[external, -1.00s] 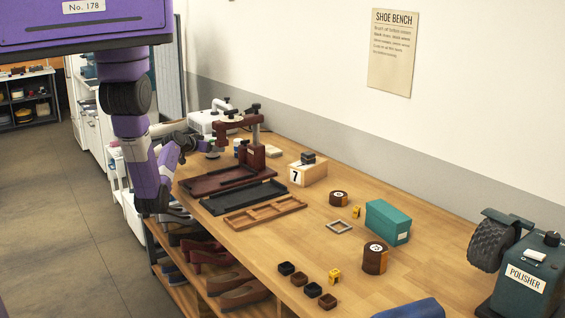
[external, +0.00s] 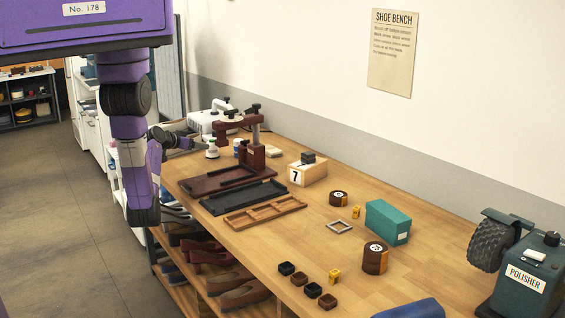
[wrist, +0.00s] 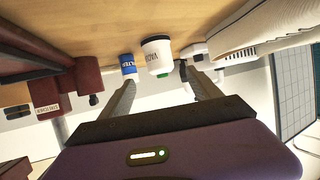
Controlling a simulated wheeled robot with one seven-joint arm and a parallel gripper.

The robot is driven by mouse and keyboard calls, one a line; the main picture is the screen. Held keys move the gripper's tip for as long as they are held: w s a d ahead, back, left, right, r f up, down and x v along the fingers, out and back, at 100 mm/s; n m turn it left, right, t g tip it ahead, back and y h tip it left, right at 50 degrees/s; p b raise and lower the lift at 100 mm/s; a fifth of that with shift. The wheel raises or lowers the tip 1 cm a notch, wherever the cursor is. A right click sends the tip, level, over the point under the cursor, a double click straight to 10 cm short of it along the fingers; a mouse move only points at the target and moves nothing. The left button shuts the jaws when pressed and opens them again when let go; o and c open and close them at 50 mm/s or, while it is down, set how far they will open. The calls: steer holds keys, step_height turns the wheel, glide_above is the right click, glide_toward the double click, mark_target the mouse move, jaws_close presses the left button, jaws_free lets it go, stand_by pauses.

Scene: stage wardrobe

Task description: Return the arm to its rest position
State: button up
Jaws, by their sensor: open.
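My gripper (external: 200,144) points right over the far-left part of the bench. In the wrist view my gripper (wrist: 158,78) has its two fingers spread, with nothing held between them.
A blue-and-white container (wrist: 128,66) stands beside the jar. A dark red press stand (external: 252,155) rises right of the gripper, with trays (external: 245,198) in front. A white machine (external: 205,122) stands behind. Shoes fill the shelf below. Floor left of the bench is open.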

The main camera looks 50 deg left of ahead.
steer(key=shift+s+d+r, duration=0.2)
steer(key=shift+s, duration=0.25)
stand_by(0.3)
